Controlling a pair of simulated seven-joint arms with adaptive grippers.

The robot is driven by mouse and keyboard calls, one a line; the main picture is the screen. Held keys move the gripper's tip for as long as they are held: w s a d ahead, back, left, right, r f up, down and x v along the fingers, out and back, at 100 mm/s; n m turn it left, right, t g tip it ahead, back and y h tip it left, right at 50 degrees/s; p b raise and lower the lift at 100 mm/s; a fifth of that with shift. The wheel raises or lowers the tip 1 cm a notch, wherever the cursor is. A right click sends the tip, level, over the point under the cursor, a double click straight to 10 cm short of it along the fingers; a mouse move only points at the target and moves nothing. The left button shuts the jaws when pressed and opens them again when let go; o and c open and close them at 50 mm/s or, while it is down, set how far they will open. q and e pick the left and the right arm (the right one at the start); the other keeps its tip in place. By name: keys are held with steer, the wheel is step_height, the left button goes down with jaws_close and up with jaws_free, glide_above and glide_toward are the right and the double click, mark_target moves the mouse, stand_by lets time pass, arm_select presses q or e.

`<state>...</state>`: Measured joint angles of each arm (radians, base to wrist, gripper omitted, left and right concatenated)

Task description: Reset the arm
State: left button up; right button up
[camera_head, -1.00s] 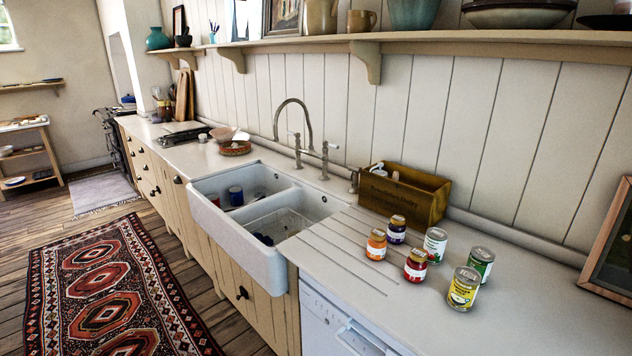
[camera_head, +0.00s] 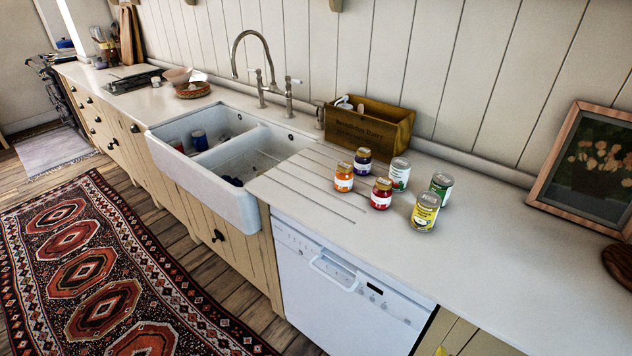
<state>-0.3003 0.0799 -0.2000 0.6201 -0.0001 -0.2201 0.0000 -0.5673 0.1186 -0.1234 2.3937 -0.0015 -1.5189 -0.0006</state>
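Neither of my arms nor their grippers shows in the head view. On the white counter (camera_head: 480,255) stand several jars and cans: an orange jar (camera_head: 344,178), a dark blue jar (camera_head: 362,161), a red jar (camera_head: 381,194), a white-labelled can (camera_head: 399,174), a green can (camera_head: 441,187) and a yellow can (camera_head: 425,213). All stand upright in a loose group, right of the sink.
A wooden box (camera_head: 368,128) stands against the wall behind the jars. A white double sink (camera_head: 205,190) with a tall tap (camera_head: 262,75) is at left. A framed flower picture (camera_head: 590,165) leans at right. A patterned rug (camera_head: 100,270) lies on the floor. The counter's front right is clear.

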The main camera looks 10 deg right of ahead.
steer(key=s+a+f+g+y, duration=0.2)
steer(key=s+a+f, duration=0.1)
steer(key=f, duration=1.3)
steer(key=s+a+f+g+y, duration=0.1)
steer(key=s+a+f, duration=0.1)
steer(key=f, duration=1.3)
steer(key=s+f+m+g+y, duration=0.1)
steer(key=s+f+m+g, duration=0.1)
steer(key=s+f, duration=1.5)
steer(key=s+m, duration=0.1)
steer(key=s, duration=0.2)
steer(key=shift+s+f+g, duration=0.2)
steer(key=shift+f+g, duration=0.1)
